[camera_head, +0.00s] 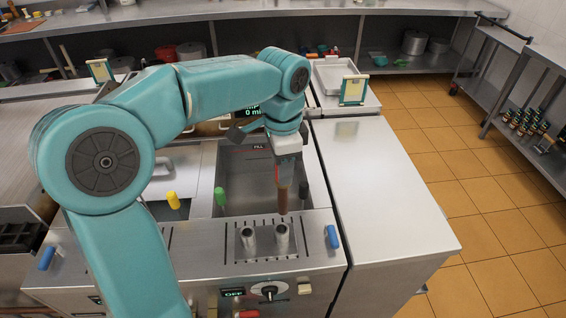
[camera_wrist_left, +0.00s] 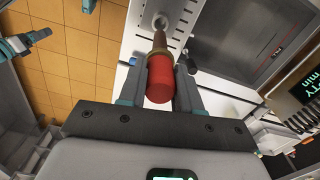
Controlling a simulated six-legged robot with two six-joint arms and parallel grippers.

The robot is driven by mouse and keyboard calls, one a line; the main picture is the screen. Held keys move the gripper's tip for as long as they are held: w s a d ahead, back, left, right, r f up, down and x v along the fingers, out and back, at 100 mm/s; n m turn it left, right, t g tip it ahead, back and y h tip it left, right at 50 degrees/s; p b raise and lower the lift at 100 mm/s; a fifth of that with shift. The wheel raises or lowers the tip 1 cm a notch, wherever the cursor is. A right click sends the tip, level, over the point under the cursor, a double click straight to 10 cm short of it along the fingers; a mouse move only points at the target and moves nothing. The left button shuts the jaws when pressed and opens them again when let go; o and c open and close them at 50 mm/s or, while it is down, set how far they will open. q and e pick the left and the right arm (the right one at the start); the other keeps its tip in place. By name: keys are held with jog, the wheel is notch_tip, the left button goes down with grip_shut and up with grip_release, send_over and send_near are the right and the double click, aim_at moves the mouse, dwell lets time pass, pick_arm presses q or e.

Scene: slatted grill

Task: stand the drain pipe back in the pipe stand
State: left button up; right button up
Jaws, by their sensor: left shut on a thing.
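The drain pipe (camera_head: 283,196) is a brown tube hanging nearly upright below my left gripper (camera_head: 287,150). In the left wrist view its red grip (camera_wrist_left: 159,80) is between the two fingers of my left gripper (camera_wrist_left: 160,92), which is shut on it. The pipe stand (camera_head: 248,238) is a pair of short metal sockets on the slotted panel. The pipe's lower end is just above the right socket (camera_head: 282,238), and a socket shows beyond the pipe tip in the left wrist view (camera_wrist_left: 160,21). A teal part, likely my right gripper (camera_wrist_left: 22,43), shows at upper left there; its jaws are unclear.
A sunken steel basin (camera_head: 240,180) lies behind the slotted panel. A bare steel counter (camera_head: 385,185) is to the right, with open tiled floor (camera_head: 480,190) beyond.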

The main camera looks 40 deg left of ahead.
aim_at(283, 190)
pick_arm(q)
jog(key=f+b, duration=0.1)
jog(key=s+f+b, duration=0.1)
jog(key=f, duration=0.1)
jog(key=shift+s+a, duration=0.1)
jog(key=shift+a, duration=0.05)
jog(key=shift+w+f+b, duration=0.2)
jog(key=shift+f+b, duration=0.15)
jog(key=shift+f, duration=0.1)
jog(key=shift+w+f+b, duration=0.2)
jog(key=shift+f+b, duration=0.1)
jog(key=shift+f, duration=0.15)
jog(key=shift+w+f, duration=0.15)
jog(key=shift+f, duration=0.2)
jog(key=shift+f+b, duration=0.15)
jog(key=shift+b, duration=0.2)
jog(key=shift+s, duration=0.4)
jog(key=shift+w, duration=0.3)
jog(key=shift+s, duration=0.3)
jog(key=shift+w, duration=0.1)
